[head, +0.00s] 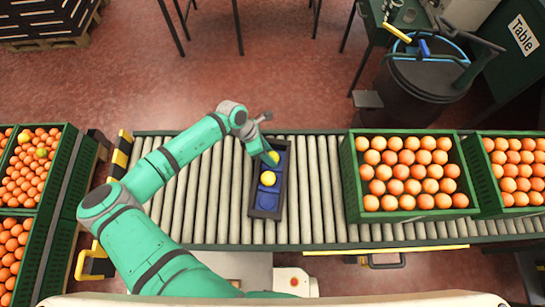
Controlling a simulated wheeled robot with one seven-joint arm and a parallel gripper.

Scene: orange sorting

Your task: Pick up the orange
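Many oranges fill the green crate (348,172) on the roller conveyor. More oranges are in the crate at the far right (480,172) and in the crates at the left (62,160). A dark tray (251,205) with blue compartments lies on the conveyor. It holds two yellow round fruits, one (274,157) at its upper part and one (267,178) near its middle. My gripper (266,151) is over the tray's upper end, close beside the upper yellow fruit. Whether its fingers touch or grasp that fruit is too small to tell.
The roller conveyor (322,190) runs left to right, with bare rollers on both sides of the tray. A dark bin (415,85) and a green table stand behind it at right. A pallet crate (45,20) is at the upper left. Red floor (120,75) is open behind the conveyor.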

